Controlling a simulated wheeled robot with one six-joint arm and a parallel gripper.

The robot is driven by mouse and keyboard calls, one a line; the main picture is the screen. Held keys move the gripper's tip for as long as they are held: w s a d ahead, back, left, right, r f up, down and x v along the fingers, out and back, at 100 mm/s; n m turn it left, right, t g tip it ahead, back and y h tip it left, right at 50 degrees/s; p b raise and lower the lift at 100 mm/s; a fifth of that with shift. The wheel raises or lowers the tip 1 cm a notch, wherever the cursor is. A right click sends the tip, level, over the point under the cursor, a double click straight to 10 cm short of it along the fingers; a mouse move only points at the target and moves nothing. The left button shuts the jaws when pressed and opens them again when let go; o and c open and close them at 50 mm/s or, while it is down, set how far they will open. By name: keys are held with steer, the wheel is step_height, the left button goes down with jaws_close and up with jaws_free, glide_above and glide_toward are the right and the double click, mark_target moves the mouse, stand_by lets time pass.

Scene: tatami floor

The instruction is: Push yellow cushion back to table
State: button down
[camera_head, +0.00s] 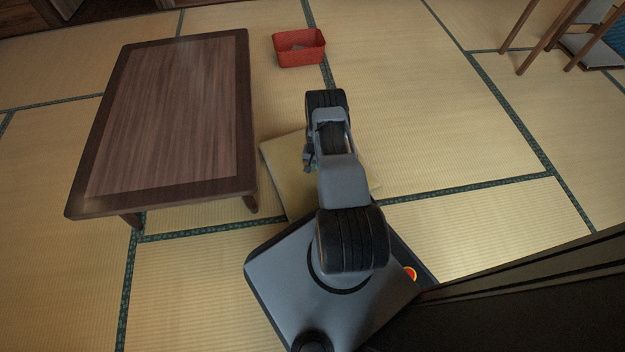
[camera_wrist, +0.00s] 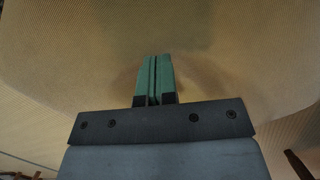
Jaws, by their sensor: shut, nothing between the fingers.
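The yellow cushion (camera_head: 284,181) lies flat on the tatami, just right of the low wooden table (camera_head: 172,105), turned at an angle to it. My arm passes over the cushion and hides much of it. My gripper (camera_head: 309,165) points down over the cushion in the head view. In the wrist view its green fingers (camera_wrist: 155,62) are pressed together with nothing between them. The cushion's pale yellow surface (camera_wrist: 230,65) fills most of that view, with a faint shadow around the fingertips. I cannot tell whether the fingers touch it.
A red bin (camera_head: 299,48) stands beyond the cushion, right of the table's far end. Wooden chair legs (camera_head: 540,38) are at the top right. A dark piece of furniture (camera_head: 530,300) fills the lower right. Open tatami lies to the right of my arm.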

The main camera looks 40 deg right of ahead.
mark_target(313, 182)
steer(key=s+a+b, duration=0.1)
steer(key=s+a, duration=0.1)
steer(key=s+a+f, duration=0.1)
steer(key=s+a, duration=0.1)
steer(key=shift+s+a+b, duration=0.1)
steer(key=shift+s+b, duration=0.2)
steer(key=shift+b, duration=0.05)
steer(key=shift+f, duration=0.1)
steer(key=shift+f, duration=0.25)
